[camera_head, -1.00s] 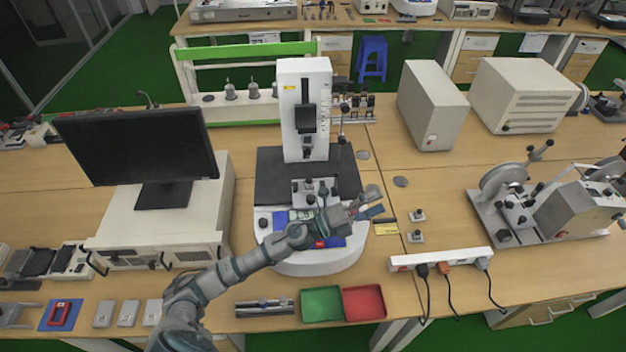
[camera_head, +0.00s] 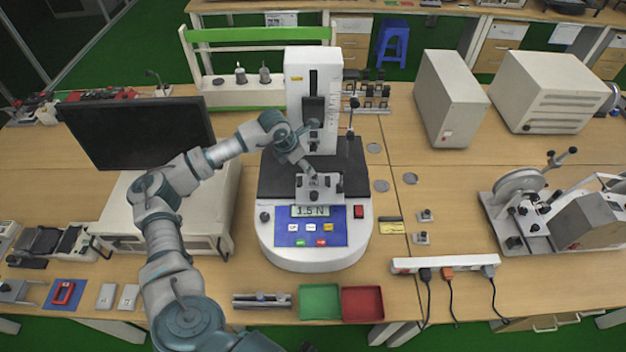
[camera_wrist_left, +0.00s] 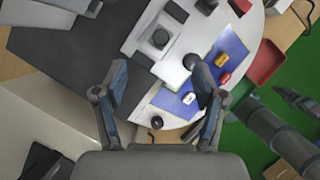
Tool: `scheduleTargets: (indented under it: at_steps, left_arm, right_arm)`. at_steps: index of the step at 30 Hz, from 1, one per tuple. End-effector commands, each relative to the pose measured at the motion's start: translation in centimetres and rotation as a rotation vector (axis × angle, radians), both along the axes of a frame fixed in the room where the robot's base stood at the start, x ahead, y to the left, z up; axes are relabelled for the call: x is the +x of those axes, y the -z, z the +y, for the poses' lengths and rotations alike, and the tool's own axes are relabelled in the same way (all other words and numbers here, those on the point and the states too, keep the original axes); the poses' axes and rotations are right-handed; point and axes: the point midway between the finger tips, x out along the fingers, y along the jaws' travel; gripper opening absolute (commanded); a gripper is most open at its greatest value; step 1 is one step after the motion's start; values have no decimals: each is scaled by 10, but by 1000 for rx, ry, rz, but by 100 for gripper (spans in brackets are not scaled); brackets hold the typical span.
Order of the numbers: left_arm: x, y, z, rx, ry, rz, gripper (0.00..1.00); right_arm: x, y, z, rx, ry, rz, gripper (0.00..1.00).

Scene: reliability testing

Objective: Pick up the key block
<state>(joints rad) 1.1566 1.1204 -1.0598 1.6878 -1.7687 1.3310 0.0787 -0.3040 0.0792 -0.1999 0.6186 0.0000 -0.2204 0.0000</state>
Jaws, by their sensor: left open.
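No piece in view is clearly marked as the key block. A metal fixture (camera_head: 318,187) with a small dark part on top stands on the tester's black plate and may hold it. My left gripper (camera_head: 308,168) reaches down over this fixture from the left; its fingers are hard to make out there. In the left wrist view the left gripper (camera_wrist_left: 160,78) is open, with nothing between its fingers. The fixture (camera_wrist_left: 160,40) with a round dark knob lies beyond the fingertips, apart from them. My right gripper is not in view.
The tester's white column (camera_head: 297,80) rises behind the gripper. Its blue panel (camera_head: 320,235) reads 1.5 N. Green (camera_head: 319,302) and red (camera_head: 362,303) trays and a power strip (camera_head: 445,263) lie in front. A monitor (camera_head: 140,130) stands left.

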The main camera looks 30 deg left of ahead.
Motion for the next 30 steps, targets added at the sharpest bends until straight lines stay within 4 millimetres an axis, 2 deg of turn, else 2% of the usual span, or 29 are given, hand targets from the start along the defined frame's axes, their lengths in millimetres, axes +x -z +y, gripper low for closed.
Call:
scheduleTargets:
  at_steps: [3, 6, 13, 21, 29, 30]
  left_arm:
    - [8, 22, -4, -1, 1, 3, 71]
    - [13, 36, -6, -3, 2, 2, 71]
    - [20, 54, -7, -5, 2, 1, 71]
    - [35, 89, -13, -5, 2, -1, 71]
    - [36, 93, -14, -3, 2, -4, 71]
    - [36, 93, -14, -3, 2, -4, 63]
  right_arm:
    - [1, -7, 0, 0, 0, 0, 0]
    - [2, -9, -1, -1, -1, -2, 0]
    - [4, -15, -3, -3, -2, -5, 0]
    - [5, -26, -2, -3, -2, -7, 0]
    - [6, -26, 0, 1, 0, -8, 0]
    - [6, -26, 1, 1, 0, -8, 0]
